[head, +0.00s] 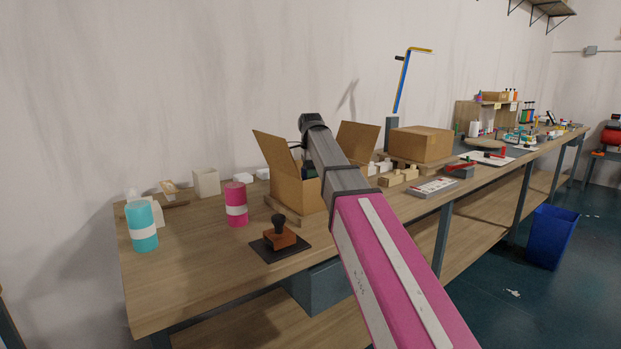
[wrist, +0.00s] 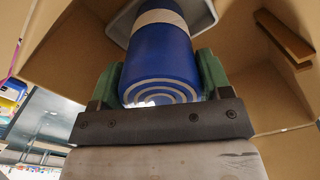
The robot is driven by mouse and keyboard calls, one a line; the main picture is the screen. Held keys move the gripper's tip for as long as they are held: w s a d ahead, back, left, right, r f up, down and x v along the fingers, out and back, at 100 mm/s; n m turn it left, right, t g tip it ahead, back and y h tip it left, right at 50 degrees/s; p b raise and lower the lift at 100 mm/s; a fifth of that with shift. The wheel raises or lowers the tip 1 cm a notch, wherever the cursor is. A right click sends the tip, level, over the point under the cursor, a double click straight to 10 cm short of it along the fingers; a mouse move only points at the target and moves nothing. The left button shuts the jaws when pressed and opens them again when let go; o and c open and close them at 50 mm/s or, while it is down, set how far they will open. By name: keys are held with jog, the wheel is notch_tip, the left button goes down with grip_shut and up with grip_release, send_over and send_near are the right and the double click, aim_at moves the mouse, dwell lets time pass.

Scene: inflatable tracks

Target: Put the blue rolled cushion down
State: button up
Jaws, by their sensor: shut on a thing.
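The blue rolled cushion (wrist: 160,58) fills the middle of the wrist view, with a pale band around it and a spiral end facing the camera. My gripper (wrist: 160,72) is shut on it, with one green finger on each side. In the head view my arm reaches over the open cardboard box (head: 289,191) on the workbench. The gripper is mostly hidden there by the arm and box, and I cannot make out the blue cushion. Cardboard (wrist: 63,55) surrounds the cushion in the wrist view. I cannot tell whether the cushion touches the bottom.
A pink roll (head: 236,205) and a turquoise roll (head: 141,227) stand left of the box. A stamp (head: 279,235) on a dark pad is in front. A closed carton (head: 421,144) stands to the right. A grey rim (wrist: 205,17) shows beyond the cushion. Bare bench lies at front left.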

jog(key=shift+f, duration=0.55)
jog(key=o, duration=1.3)
jog(key=shift+f, duration=0.1)
notch_tip(320, 180, up, 12)
jog(key=shift+r, duration=0.1)
